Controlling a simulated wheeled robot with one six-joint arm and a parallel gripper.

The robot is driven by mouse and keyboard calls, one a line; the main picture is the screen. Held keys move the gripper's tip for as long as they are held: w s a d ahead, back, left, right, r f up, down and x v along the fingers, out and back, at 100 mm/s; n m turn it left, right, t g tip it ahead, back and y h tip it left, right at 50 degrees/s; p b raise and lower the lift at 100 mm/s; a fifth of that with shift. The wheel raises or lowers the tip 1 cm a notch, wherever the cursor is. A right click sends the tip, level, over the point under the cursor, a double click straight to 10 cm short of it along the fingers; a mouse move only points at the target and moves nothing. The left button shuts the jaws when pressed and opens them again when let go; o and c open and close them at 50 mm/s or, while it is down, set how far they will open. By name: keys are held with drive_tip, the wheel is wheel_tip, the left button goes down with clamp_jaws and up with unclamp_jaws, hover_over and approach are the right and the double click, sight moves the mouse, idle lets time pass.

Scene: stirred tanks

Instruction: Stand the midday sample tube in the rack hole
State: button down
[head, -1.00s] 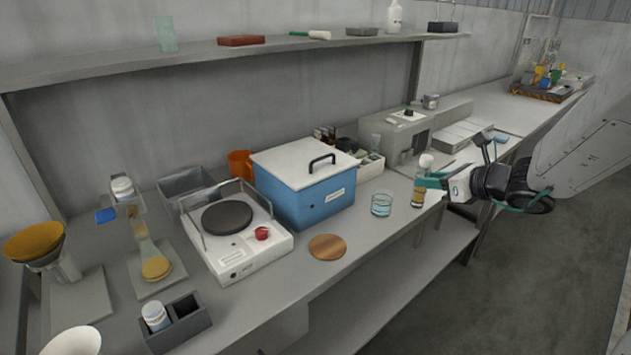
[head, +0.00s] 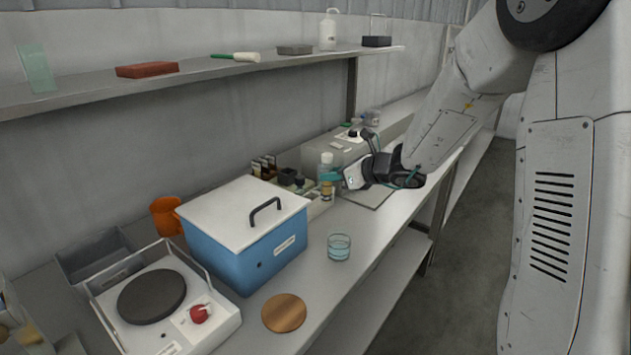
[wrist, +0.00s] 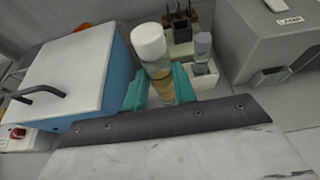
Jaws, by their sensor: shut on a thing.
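My gripper (head: 331,177) has teal fingers and is shut on a sample tube (head: 326,166) with a white cap and amber contents. In the wrist view the tube (wrist: 152,52) stands roughly upright between the teal fingertips (wrist: 160,88), cap towards the camera. Any label on it cannot be read. The gripper is over the bench, behind the glass beaker and right of the blue bath. I cannot tell whether the tube's base touches anything. No rack hole is clearly visible in the current views.
The blue bath (head: 232,252) with its white lid stands left of my gripper. A white tray (wrist: 208,76) of small bottles is close behind the tube. A grey instrument (wrist: 275,40) stands right.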

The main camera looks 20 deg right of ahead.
drive_tip(key=shift+w+a+f, duration=0.35)
drive_tip(key=shift+w+f, duration=0.4)
drive_tip(key=shift+w, duration=0.4)
drive_tip(key=shift+w+a+f, duration=0.4)
drive_tip(key=shift+w+f, duration=0.4)
drive_tip(key=shift+w, duration=0.3)
drive_tip(key=shift+w+a+f, duration=0.35)
drive_tip(key=shift+w+f, duration=0.4)
drive_tip(key=shift+w, duration=0.4)
drive_tip(key=c, duration=1.4)
unclamp_jaws()
drive_tip(key=shift+w, duration=0.1)
drive_tip(key=shift+r, duration=0.1)
